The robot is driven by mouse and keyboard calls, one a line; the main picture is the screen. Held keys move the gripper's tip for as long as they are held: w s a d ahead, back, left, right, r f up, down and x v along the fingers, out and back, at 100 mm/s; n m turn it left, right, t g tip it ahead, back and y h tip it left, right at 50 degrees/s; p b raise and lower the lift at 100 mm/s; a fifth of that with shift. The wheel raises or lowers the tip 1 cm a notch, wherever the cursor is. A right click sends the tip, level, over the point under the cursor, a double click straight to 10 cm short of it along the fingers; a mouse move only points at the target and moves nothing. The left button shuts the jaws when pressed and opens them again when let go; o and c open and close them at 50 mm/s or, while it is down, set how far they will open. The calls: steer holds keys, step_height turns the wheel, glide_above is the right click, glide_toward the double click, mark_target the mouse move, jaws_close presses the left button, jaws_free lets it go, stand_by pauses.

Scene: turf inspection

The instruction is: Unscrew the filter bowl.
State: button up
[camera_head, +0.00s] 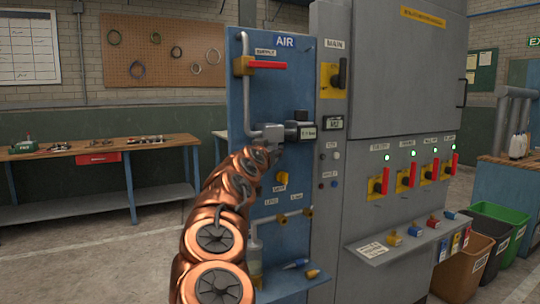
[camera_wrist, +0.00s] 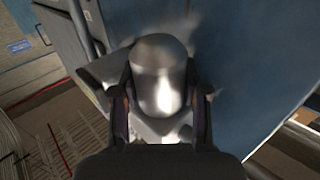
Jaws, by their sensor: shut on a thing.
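The filter bowl (camera_wrist: 160,70) shows in the wrist view as a shiny metal cylinder with a rounded end. My gripper (camera_wrist: 160,92) is shut on it, with one dark finger on each side. In the head view my copper arm reaches up to the blue air panel (camera_head: 285,92) and hides the bowl and my fingers. The grey filter head (camera_head: 273,132) shows just above the arm's end, beside a dark regulator (camera_head: 299,131). A pale blur lies beside the bowl in the wrist view; I cannot tell what it is.
A red supply handle (camera_head: 281,65) lies level above the filter. A grey cabinet (camera_head: 392,100) with red-handled switches stands to the right. A small clear jar (camera_head: 255,258) hangs low on the panel. A workbench (camera_head: 100,147) stands left, bins (camera_head: 463,262) right.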

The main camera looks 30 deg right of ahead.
steer(key=shift+a+m+g+h, duration=0.1)
steer(key=shift+m+g+h, duration=0.2)
steer(key=shift+g, duration=0.1)
steer(key=shift+f+m+g+h, duration=0.3)
steer(key=shift+m+g+h, duration=0.1)
steer(key=shift+m+g, duration=0.1)
steer(key=o, duration=1.3)
steer(key=shift+r, duration=0.1)
steer(key=shift+c, duration=0.8)
steer(key=shift+b, duration=0.3)
